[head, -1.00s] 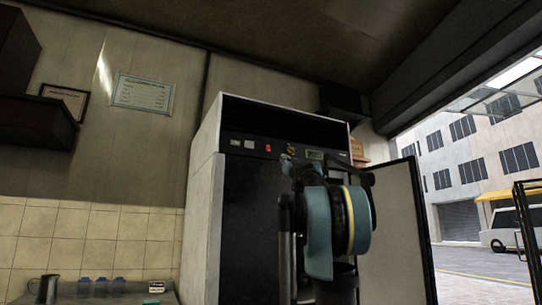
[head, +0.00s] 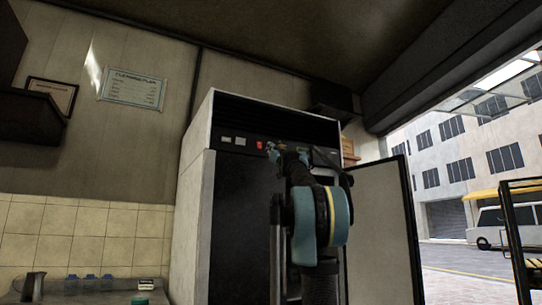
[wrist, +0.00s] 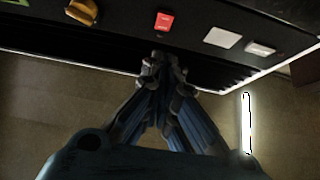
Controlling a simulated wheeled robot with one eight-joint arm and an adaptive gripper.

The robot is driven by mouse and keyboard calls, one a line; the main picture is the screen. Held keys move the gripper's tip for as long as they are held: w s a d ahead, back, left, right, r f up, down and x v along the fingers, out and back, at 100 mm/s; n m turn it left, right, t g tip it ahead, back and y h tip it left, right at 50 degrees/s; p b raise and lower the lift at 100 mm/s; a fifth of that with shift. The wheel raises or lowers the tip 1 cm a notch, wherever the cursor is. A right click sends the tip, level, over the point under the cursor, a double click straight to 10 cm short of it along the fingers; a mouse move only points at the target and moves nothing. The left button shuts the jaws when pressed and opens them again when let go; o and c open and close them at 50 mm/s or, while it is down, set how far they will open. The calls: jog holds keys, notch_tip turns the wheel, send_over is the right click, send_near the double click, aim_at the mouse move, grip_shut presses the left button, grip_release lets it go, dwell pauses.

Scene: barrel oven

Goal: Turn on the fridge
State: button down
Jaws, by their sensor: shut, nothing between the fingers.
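The fridge (head: 235,215) is a tall dark-fronted cabinet with pale sides. Its black control strip (head: 215,131) runs across the top front. A red switch (head: 260,145) sits on the strip and also shows in the wrist view (wrist: 164,22), where the strip appears upside down. My gripper (head: 274,150) is shut and empty, just right of the switch in the head view. In the wrist view its fingertips (wrist: 163,67) point at the strip, in line with the red switch. I cannot tell whether they touch the strip. My arm hides the strip's right part in the head view.
Two pale buttons (wrist: 221,38) and a yellow knob (wrist: 82,11) flank the switch. An open door panel (head: 383,230) stands right of the fridge. A counter (head: 105,297) with a metal jug is at lower left. The street opens at right.

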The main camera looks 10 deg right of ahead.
aim_at(260, 143)
jog(key=shift+w+a+r, duration=0.45)
jog(key=shift+w+r, duration=0.05)
jog(key=shift+w, duration=0.85)
jog(key=shift+w+a+r, duration=0.4)
jog(key=shift+w+r, duration=0.15)
jog(key=shift+w, duration=0.75)
jog(key=shift+w+a+r, duration=0.45)
jog(key=shift+w+r, duration=0.05)
jog(key=shift+w, duration=0.85)
jog(key=shift+d, duration=0.15)
